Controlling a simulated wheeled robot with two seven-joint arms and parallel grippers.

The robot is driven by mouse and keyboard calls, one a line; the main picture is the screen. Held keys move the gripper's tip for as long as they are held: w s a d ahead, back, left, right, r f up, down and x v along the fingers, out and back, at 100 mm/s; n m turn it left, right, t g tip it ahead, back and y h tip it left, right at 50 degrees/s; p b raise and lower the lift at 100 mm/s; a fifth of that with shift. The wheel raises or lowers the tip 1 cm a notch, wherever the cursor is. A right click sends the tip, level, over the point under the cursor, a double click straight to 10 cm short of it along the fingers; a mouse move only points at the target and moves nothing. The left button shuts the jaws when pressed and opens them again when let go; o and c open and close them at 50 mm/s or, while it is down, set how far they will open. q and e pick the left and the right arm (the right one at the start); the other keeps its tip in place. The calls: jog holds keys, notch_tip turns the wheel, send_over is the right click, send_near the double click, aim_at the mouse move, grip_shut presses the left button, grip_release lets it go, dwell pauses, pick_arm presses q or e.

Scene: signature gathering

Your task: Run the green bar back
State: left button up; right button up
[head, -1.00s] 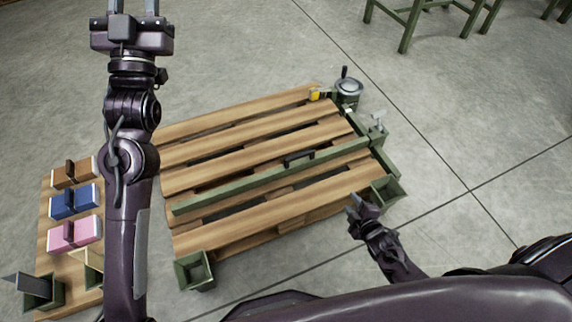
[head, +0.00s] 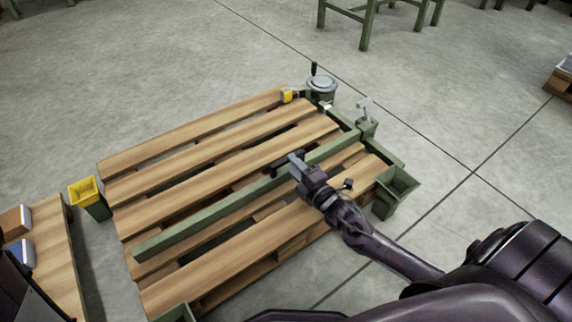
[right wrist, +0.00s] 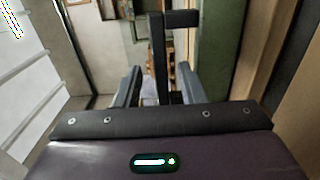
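The long green bar (head: 215,211) lies slantwise across the wooden pallet (head: 190,147), between slats. A black handle (head: 282,163) stands on it, right of its middle. My right gripper (head: 297,165) is at the handle, low over the bar. In the right wrist view the black handle (right wrist: 158,50) stands between my two fingers (right wrist: 159,88), with a gap visible beside it, so they look open around it. The green bar (right wrist: 217,60) runs along the right there. My left gripper is out of view; only a dark part of that arm shows at the lower left.
A crank-topped canister (head: 321,90), a yellow block (head: 288,96) and a clamp post (head: 366,122) stand at the pallet's far right end. A green bin (head: 396,184) is at the near right corner. A yellow-topped bin (head: 87,194) stands left, beside a wooden board (head: 62,245).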

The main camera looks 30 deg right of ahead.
jog(key=w, duration=0.1)
jog(key=w+b, duration=0.1)
jog(key=shift+w+a+f, duration=0.15)
jog(key=shift+w, duration=0.15)
jog(key=shift+w+a, duration=0.1)
jog(key=shift+w, duration=0.45)
grip_shut()
